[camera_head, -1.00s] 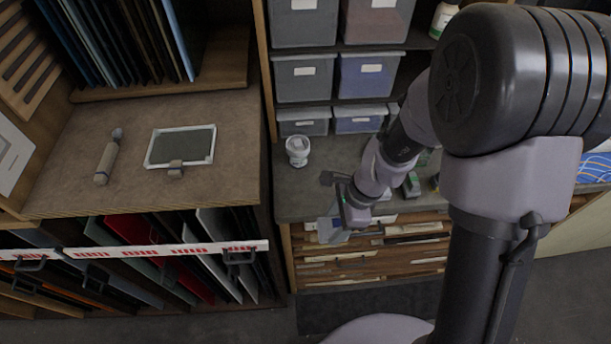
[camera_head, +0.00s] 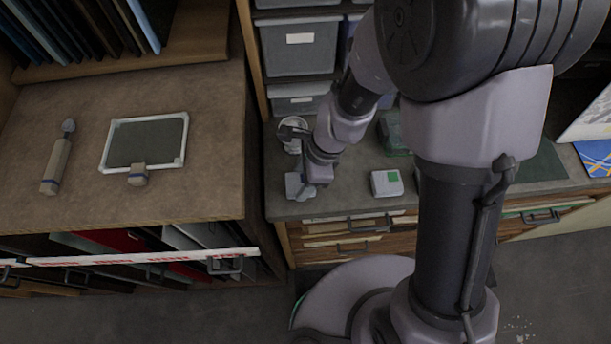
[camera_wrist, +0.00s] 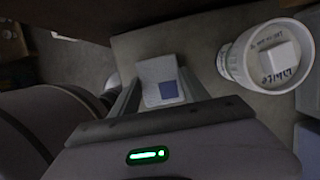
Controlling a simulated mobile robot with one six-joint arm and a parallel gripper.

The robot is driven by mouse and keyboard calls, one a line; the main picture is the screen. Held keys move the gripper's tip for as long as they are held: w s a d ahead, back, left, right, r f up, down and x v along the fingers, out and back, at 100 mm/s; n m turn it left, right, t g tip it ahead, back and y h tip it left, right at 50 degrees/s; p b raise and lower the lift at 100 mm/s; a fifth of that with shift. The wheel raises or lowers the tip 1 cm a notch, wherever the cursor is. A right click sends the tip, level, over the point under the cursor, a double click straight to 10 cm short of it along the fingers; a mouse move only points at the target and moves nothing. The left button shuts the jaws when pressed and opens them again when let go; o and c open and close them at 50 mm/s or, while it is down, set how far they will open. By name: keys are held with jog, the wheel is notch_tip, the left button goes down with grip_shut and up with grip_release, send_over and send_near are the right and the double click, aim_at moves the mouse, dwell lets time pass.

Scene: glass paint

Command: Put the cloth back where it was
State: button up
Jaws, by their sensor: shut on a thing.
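My gripper (camera_head: 304,188) is low over the front left of the grey bench (camera_head: 340,203), just in front of a white tub. It is shut on a pale cloth (camera_head: 292,186), which shows small at the fingers in the head view. In the wrist view the cloth (camera_wrist: 158,72) is a whitish piece with a blue square, between the two fingers (camera_wrist: 160,95). I cannot tell whether the cloth touches the bench. The white tub (camera_wrist: 239,62), with handwriting and a pale block in its mouth, stands right of the cloth in the wrist view.
Grey bins (camera_head: 298,50) fill the shelves behind. Drawers (camera_head: 350,228) lie below.

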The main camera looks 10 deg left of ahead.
jog(key=shift+s+a+r, duration=0.1)
jog(key=shift+s+r, duration=0.05)
jog(key=shift+s, duration=0.05)
jog(key=shift+a, duration=0.25)
jog(key=o, duration=1.3)
jog(key=shift+f, duration=0.2)
jog(key=shift+o, duration=1.4)
jog(key=shift+w+d, duration=0.1)
jog(key=d+r+n+t+p, duration=0.15)
jog(key=d+r, duration=0.25)
jog(key=r, duration=0.7)
jog(key=d+r+n+t+p, duration=0.1)
jog(key=d+r+n+p, duration=0.25)
jog(key=r, duration=0.75)
jog(key=s+d+r+n+t+h, duration=0.1)
jog(key=s+d+r+n+t, duration=0.3)
jog(key=s+d+r, duration=0.3)
notch_tip(320, 180, up, 2)
jog(key=shift+d+r+n+h, duration=0.1)
jog(key=shift+d+n+h, duration=0.2)
jog(key=shift+d+n, duration=0.55)
